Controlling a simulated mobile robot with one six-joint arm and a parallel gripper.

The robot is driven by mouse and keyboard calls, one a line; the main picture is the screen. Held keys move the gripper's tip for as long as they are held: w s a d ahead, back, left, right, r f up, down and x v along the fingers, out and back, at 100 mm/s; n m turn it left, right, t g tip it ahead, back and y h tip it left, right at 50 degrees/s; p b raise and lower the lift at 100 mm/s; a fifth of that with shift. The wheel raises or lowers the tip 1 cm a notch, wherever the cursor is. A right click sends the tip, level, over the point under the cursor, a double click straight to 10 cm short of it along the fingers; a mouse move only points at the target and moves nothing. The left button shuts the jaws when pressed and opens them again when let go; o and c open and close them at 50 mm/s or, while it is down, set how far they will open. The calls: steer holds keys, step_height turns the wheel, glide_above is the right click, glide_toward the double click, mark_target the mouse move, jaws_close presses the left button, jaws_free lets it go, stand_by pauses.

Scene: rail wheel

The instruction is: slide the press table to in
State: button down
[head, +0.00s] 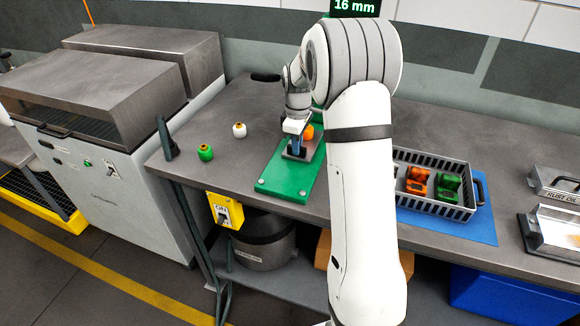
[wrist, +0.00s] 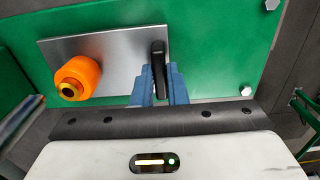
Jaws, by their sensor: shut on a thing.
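The press table is a grey metal plate that shows in the wrist view (wrist: 115,60) and, partly hidden by my gripper, in the head view. It lies on a green base (head: 283,188) on the workbench. An orange roller with a dark bore (wrist: 80,77) sits on the plate's left part in the wrist view. A black upright handle (wrist: 158,68) stands on the plate near its right end. My gripper (wrist: 160,78) is shut on this handle, with one blue finger on each side. The press behind the plate is mostly hidden by my arm in the head view.
A green roller (head: 205,152) and a white roller (head: 239,130) stand on the bench left of the base. A grey basket (head: 432,207) with orange and green parts sits on a blue mat (head: 470,232) to the right. A display reading 16 mm (head: 355,7) is above.

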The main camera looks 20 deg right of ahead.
steer(key=shift+w, duration=0.1)
steer(key=shift+w+d+p, duration=0.55)
steer(key=shift+w+d, duration=0.2)
steer(key=shift+w, duration=0.3)
steer(key=c, duration=1.7)
jaws_free()
steer(key=shift+w+f, duration=0.1)
steer(key=o, duration=0.5)
steer(key=shift+c, duration=0.2)
steer(key=shift+r, duration=0.2)
step_height(320, 180, up, 6)
steer(key=p, duration=0.4)
steer(key=shift+f, duration=0.15)
